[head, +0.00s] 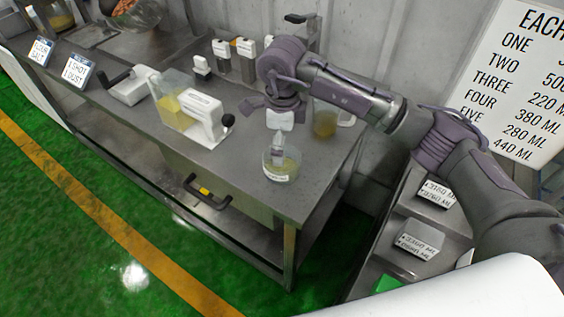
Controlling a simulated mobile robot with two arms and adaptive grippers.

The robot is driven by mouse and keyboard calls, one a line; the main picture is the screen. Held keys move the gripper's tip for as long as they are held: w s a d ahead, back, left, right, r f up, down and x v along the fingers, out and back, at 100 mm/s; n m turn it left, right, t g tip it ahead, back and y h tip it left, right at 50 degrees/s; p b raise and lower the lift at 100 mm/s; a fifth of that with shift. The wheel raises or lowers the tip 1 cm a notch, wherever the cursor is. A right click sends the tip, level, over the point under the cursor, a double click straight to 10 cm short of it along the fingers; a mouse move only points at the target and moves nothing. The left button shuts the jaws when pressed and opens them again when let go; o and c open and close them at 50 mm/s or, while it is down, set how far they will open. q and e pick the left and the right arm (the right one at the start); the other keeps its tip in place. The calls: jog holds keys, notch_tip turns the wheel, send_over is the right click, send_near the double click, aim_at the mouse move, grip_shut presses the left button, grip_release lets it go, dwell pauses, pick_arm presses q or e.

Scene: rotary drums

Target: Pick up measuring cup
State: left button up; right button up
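A small clear round cup (281,168) with yellowish contents and a pale label on its front stands near the front right corner of the metal table. A clear jug (325,122) with a handle and amber contents stands behind it, partly behind my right arm. I cannot tell which of the two is the measuring cup. My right gripper (278,148) points down over the small cup, its tips at or inside the cup's rim. The fingers are too small to tell whether they grip it. My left gripper is out of view.
On the metal table (238,172) stand a white cranked drum unit (197,118) with yellow contents, another crank unit (133,85), and small dark containers (222,57). Label cards (77,70) stand at left. A lower shelf at right holds labelled blocks (420,239). A sign (520,75) lists volumes.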

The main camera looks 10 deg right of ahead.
jog(key=f, duration=0.3)
jog(key=shift+w+f, duration=0.25)
jog(key=shift+w, duration=0.15)
jog(key=shift+f+p, duration=0.2)
jog(key=shift+p, duration=0.2)
jog(key=f+p, duration=0.1)
jog(key=f, duration=0.1)
jog(key=f+p, duration=0.1)
jog(key=f, duration=0.1)
jog(key=shift+s+a+f, duration=0.15)
jog(key=shift+a, duration=0.05)
jog(key=shift+f, duration=0.25)
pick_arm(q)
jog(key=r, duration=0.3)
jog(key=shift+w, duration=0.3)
pick_arm(e)
jog(key=c, duration=0.9)
